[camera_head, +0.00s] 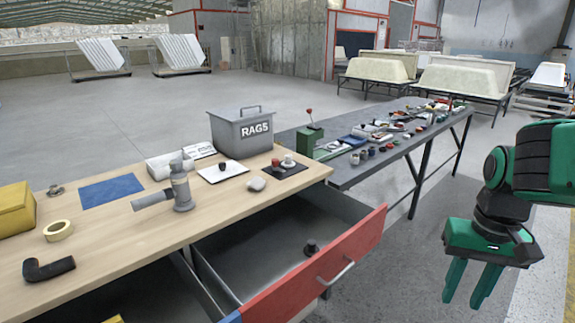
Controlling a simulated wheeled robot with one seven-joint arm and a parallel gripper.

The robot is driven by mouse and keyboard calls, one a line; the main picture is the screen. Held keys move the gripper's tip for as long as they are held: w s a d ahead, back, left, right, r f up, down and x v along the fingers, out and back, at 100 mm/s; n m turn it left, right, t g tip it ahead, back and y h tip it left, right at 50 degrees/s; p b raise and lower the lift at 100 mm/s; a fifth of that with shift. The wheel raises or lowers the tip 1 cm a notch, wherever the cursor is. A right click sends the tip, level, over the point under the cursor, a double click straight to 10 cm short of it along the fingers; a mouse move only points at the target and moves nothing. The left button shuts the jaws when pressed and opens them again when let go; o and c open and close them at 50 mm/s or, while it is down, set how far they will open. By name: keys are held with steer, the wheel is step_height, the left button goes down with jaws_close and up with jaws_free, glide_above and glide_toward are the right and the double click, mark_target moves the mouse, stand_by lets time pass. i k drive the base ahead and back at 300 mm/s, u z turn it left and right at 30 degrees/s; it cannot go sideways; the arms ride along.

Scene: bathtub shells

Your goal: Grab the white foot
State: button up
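A small white knob-like piece (288,160) stands on a black sheet (290,169) near the right end of the wooden workbench; it looks like the white foot, but is too small to be sure. A small dark red piece (276,162) stands beside it. A whitish rounded lump (256,183) lies on the bare wood nearby. My gripper (463,301) is at the right, away from the bench and pointing down. Its two green fingers are apart, with nothing between them.
A cluttered dark table (350,178) stands behind.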

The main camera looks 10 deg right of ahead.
mark_target(288, 164)
steer(key=u, duration=2.45)
steer(key=k, duration=1.1)
steer(key=z, duration=2.25)
steer(key=i, duration=0.8)
